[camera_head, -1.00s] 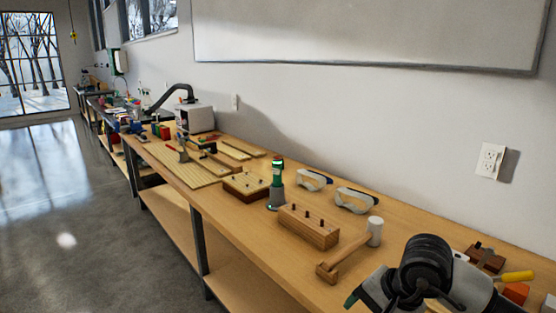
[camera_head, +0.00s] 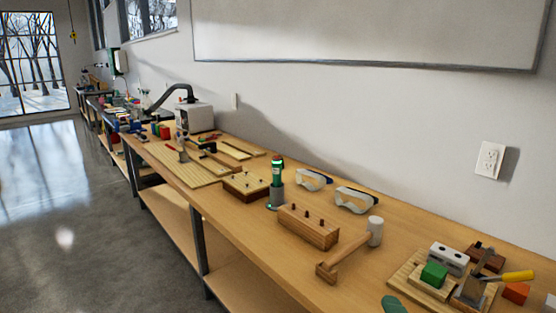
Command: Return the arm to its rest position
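My arm is almost wholly out of the head camera view. A rounded dark green piece (camera_head: 393,304) shows at the bottom edge, over the front of the workbench (camera_head: 232,219). It looks like a fingertip of my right gripper, but too little shows to be sure, and whether that gripper is open or shut is hidden. My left gripper is not in view.
At the bench's right, a green block (camera_head: 434,275) sits on a wooden board beside a grey block with holes (camera_head: 449,258) and a yellow-handled tool (camera_head: 517,276). A mallet (camera_head: 347,250), a wooden peg block (camera_head: 308,227) and goggles (camera_head: 356,199) lie left of them.

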